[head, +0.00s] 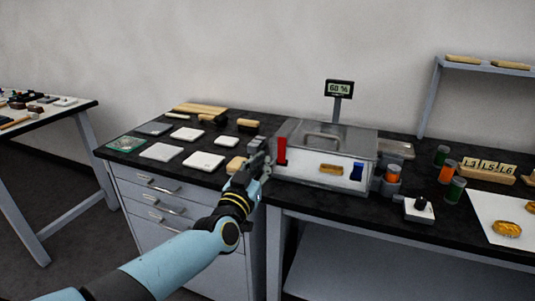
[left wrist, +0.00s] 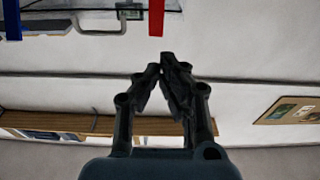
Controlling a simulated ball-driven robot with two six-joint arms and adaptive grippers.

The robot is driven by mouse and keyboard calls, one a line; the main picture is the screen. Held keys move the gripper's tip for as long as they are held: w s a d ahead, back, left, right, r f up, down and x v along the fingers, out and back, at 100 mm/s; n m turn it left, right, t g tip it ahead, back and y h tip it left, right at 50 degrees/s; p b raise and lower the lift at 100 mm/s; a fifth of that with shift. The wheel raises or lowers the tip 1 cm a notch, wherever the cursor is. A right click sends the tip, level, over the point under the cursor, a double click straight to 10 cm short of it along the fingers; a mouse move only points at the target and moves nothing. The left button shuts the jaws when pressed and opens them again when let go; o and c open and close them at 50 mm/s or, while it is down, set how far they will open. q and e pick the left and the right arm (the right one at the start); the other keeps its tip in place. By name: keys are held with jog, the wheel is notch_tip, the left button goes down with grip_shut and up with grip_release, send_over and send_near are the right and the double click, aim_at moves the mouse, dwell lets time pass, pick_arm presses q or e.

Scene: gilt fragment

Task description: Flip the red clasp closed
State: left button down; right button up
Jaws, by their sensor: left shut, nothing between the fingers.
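The red clasp (head: 281,150) is at the left end of the front of a grey lidded box (head: 325,143). It stands upright, its top above the lid's front edge. A blue clasp (head: 356,171) sits lower, flat against the front at the right end. My left gripper (head: 266,157) is just left of the red clasp, fingertips shut and empty. In the left wrist view the shut fingertips (left wrist: 165,62) are apart in the picture from the red clasp (left wrist: 157,18); contact cannot be told from the head view. My right gripper is not in view.
A display (head: 339,88) on a post stands behind the box. White tiles (head: 204,160) and wooden pieces lie to the left on the black worktop. The space above the box is clear.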

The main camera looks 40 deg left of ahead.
pick_arm(q)
jog(key=shift+r+v, duration=0.2)
jog(key=shift+v, duration=1.05)
jog(key=shift+r+v, duration=0.25)
jog(key=shift+v, duration=1.05)
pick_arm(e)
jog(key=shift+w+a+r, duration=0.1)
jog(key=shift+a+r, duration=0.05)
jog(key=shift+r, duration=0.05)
